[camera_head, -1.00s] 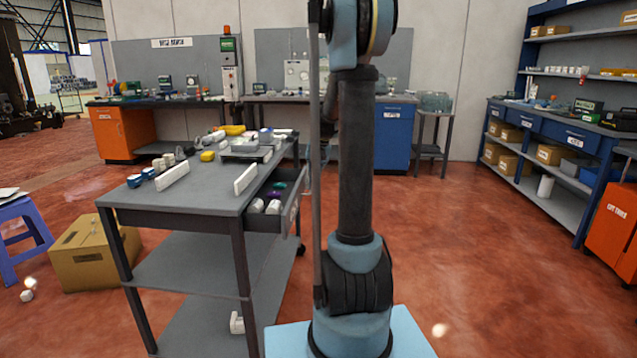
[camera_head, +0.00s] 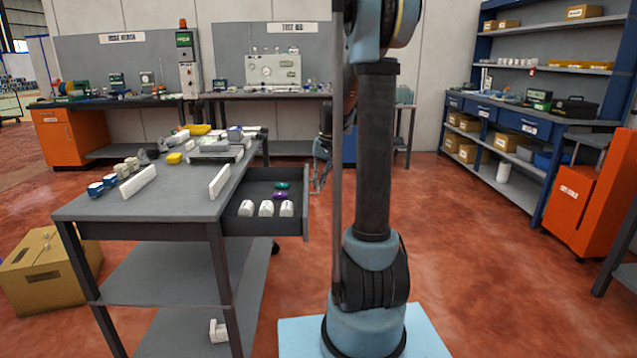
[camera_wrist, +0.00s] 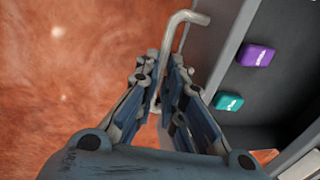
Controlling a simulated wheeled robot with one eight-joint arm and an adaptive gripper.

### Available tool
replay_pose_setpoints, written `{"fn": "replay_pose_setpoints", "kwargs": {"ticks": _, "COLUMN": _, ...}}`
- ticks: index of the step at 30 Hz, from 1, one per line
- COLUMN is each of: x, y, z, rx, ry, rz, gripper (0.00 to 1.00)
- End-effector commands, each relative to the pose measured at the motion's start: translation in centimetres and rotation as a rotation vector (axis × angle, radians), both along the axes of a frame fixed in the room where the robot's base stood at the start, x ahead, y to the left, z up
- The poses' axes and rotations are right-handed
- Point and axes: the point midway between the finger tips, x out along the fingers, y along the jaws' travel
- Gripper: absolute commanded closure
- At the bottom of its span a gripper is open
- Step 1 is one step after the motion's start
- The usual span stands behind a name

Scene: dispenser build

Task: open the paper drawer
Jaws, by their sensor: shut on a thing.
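The drawer (camera_head: 266,226) of the grey work table stands pulled out on the table's right side. Several white pieces, a purple block (camera_head: 280,195) and a green block (camera_head: 282,186) lie in it. In the wrist view the drawer's front wall (camera_wrist: 207,45) carries a bent metal bar handle (camera_wrist: 167,45). My gripper (camera_wrist: 158,90) is shut on this handle, its two fingers on either side of the bar. In the head view my gripper (camera_head: 320,165) is at the drawer's front, partly hidden by my arm. The purple block (camera_wrist: 257,55) and green block (camera_wrist: 229,101) also show in the wrist view.
The grey table (camera_head: 165,195) holds white blocks and small parts on top. A cardboard box (camera_head: 45,268) sits on the floor to its left. Blue shelving (camera_head: 515,145) and an orange cabinet (camera_head: 590,205) stand at the right. Red floor is open between them and my base.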

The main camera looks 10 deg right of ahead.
Motion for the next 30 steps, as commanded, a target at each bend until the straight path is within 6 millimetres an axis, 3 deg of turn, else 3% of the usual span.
{"fn": "replay_pose_setpoints", "kwargs": {"ticks": 4, "x": 0.1, "y": 0.1, "z": 0.0, "rx": 0.0, "ry": -0.001, "rz": 0.0, "gripper": 1.0}}
{"fn": "replay_pose_setpoints", "kwargs": {"ticks": 5, "x": 0.1, "y": 0.1, "z": 0.0, "rx": 0.0, "ry": -0.001, "rz": 0.0, "gripper": 0.87}}
{"fn": "replay_pose_setpoints", "kwargs": {"ticks": 7, "x": 0.1, "y": 0.1, "z": 0.0, "rx": 0.0, "ry": -0.002, "rz": 0.001, "gripper": 0.71}}
{"fn": "replay_pose_setpoints", "kwargs": {"ticks": 20, "x": 0.0, "y": 0.0, "z": 0.4, "rx": 0.0, "ry": -0.001, "rz": 0.001, "gripper": 0.71}}
{"fn": "replay_pose_setpoints", "kwargs": {"ticks": 30, "x": 0.0, "y": -0.9, "z": 5.2, "rx": 0.0, "ry": -0.001, "rz": 0.001, "gripper": 0.71}}
